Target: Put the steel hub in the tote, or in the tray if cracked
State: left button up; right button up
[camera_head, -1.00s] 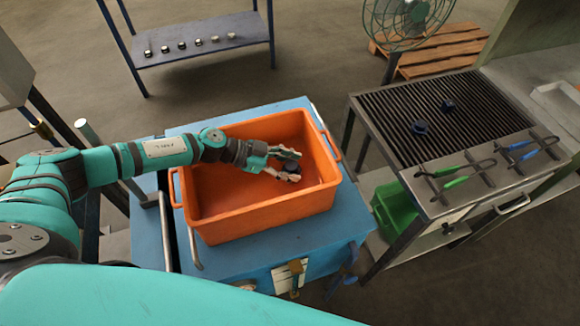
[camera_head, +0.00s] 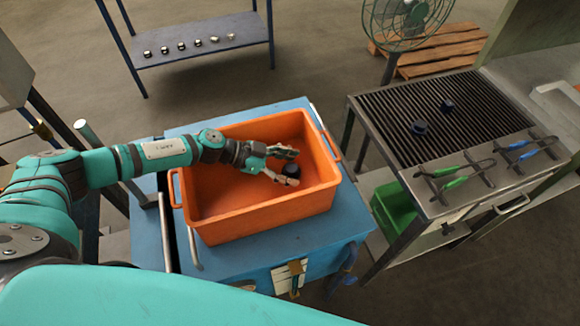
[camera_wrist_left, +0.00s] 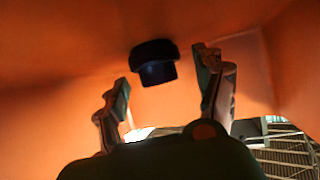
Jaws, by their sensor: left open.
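The orange tote (camera_head: 262,222) stands on a blue cart. A dark steel hub (camera_head: 290,171) is inside it, toward its right end; it also shows in the wrist view (camera_wrist_left: 155,62) against the orange surface. It has a wide round flange and a narrower part. I see no crack, but it is dark and small. My left gripper (camera_head: 293,168) reaches into the tote, open, with its fingers on either side of the hub. In the wrist view the hub lies just beyond the fingertips, with gaps to both. My right gripper is not in view.
Two dark hubs (camera_head: 419,127) (camera_head: 448,105) sit on the slatted grill table (camera_head: 400,103) at right, with green and blue tongs (camera_head: 455,183) at its front. A green bin (camera_head: 394,211) is below. Several small parts (camera_head: 182,46) line a back shelf. A fan (camera_head: 408,20) stands behind.

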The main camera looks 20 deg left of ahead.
pick_arm(q)
jog(key=p+v, duration=0.2)
jog(key=v, duration=0.4)
jog(key=shift+p, duration=0.4)
jog(key=shift+s+a+r, duration=0.2)
jog(key=shift+a+r, duration=0.05)
jog(key=shift+a, duration=0.3)
